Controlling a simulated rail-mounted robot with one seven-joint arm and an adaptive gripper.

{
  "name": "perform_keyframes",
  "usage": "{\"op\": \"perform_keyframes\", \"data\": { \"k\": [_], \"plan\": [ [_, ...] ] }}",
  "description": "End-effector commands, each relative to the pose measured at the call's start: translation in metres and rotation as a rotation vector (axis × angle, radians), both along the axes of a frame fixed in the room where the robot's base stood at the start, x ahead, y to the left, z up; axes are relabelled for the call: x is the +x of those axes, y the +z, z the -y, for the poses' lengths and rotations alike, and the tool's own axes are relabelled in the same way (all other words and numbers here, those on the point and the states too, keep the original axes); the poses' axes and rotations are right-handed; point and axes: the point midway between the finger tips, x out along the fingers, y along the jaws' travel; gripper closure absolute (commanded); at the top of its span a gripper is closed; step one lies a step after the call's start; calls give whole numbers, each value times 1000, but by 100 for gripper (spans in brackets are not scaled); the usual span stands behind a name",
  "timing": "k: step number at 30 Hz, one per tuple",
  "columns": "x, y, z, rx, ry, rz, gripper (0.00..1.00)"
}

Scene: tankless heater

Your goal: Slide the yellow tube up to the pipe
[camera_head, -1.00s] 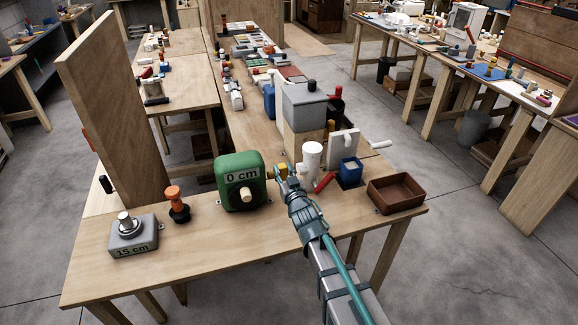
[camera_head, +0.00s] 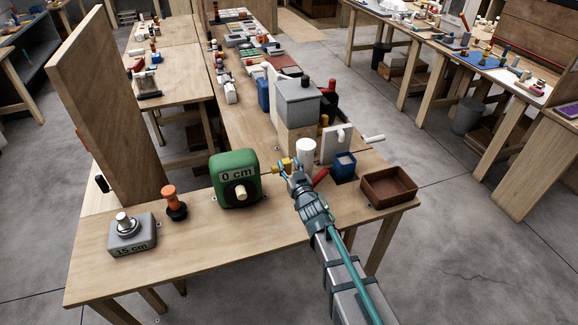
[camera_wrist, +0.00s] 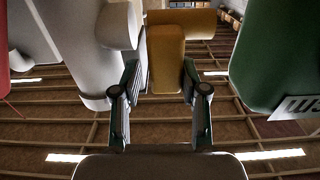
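The yellow tube (camera_wrist: 198,18) lies crosswise at the top of the wrist view. Its blocky yellow grip part (camera_wrist: 166,60) points toward my camera. In the head view the yellow tube (camera_head: 279,166) shows between the green box and the white pipe. The white pipe (camera_wrist: 78,50) stands left of the tube in the wrist view, and its side stub (camera_wrist: 118,24) faces the tube's left end, very close. It also shows in the head view (camera_head: 306,151).
The green box (camera_head: 236,181) marked 0 cm stands close to the tube on the other side. A red piece (camera_head: 320,177), a blue container (camera_head: 344,165) and a brown tray (camera_head: 389,186) are right of my gripper.

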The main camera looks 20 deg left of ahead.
Motion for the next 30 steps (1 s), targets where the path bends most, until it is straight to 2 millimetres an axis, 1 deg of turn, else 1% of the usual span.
{"op": "perform_keyframes", "data": {
  "k": [8,14,20,27,30],
  "plan": [
    [-1,0,0,-1,0,-1,58],
    [-8,0,7,-1,1,-1,58],
    [-29,0,27,-1,1,-1,58],
    [-63,1,60,-1,-1,-1,58],
    [-75,0,72,-1,-1,-1,58]
  ]
}}
